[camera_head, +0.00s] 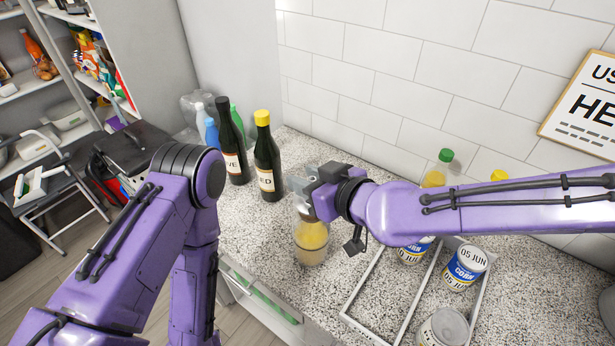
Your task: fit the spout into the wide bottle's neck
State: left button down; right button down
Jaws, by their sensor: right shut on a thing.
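The wide bottle (311,244), clear with yellow contents, stands upright on the speckled counter near its front edge. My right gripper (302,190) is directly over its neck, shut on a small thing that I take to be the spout. The jaws hide most of the spout, and the bottle's mouth is hidden too. I cannot tell whether the spout touches the neck or is inside it. My left arm comes in from the left and bends down in front of the counter; its gripper is out of view.
A dark bottle with a yellow cap (267,160) and another dark bottle (232,148) stand close behind, to the left. A divided tray (366,287) with cans (466,267) is at the right. A green-capped bottle (436,174) stands behind my right arm. Counter between is clear.

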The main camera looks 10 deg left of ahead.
jog(key=shift+f+b, duration=0.95)
jog(key=shift+f, duration=0.3)
jog(key=c, duration=0.7)
grip_release()
jog(key=shift+o, duration=0.2)
jog(key=shift+s+d+r, duration=0.15)
jog(key=shift+s+d, duration=0.05)
jog(key=shift+d, duration=0.15)
jog(key=b+v, duration=0.1)
jog(key=v, duration=0.8)
jog(key=shift+s+d+r, duration=0.15)
jog(key=shift+s+d, duration=0.05)
jog(key=shift+d, duration=0.05)
